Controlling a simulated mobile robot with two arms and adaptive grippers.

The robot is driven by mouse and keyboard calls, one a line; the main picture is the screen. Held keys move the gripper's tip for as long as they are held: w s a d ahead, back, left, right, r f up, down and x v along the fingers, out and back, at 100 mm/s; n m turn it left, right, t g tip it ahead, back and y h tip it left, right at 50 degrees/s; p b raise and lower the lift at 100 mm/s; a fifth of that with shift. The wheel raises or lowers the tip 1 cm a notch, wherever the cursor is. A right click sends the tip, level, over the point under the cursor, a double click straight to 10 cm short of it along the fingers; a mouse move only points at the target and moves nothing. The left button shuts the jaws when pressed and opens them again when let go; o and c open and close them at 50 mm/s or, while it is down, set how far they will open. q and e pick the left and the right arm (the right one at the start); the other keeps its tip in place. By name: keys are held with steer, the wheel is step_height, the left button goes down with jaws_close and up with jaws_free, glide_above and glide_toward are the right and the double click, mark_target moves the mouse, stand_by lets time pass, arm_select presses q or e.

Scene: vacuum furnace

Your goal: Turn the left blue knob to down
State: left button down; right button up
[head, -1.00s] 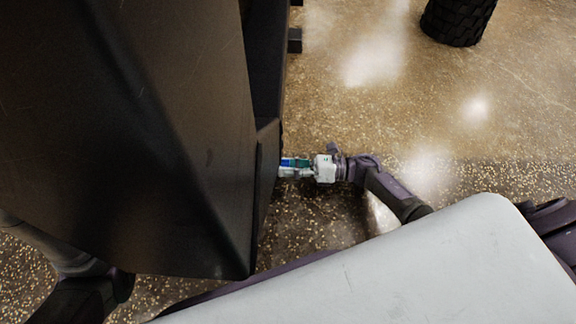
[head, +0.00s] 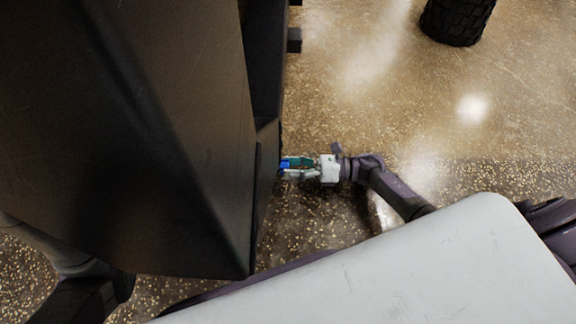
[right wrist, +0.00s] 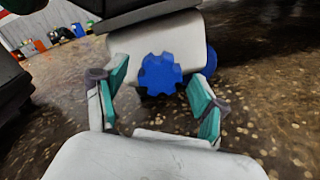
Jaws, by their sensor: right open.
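A blue knob (right wrist: 160,75) with a notched rim sits on a pale panel (right wrist: 150,45) in the right wrist view. In the head view my right gripper (head: 298,168) points left at a small blue knob (head: 284,166) by the dark cabinet's side. Its turn position is hard to read.
The large dark furnace cabinet (head: 130,120) fills the left of the head view. A black tyre-like object (head: 457,20) stands at the top right. The speckled floor (head: 400,120) between is clear.

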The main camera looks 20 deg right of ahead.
steer(key=v, duration=1)
steer(key=shift+s+d+r, duration=0.1)
steer(key=shift+s+d, duration=0.1)
steer(key=shift+d, duration=0.25)
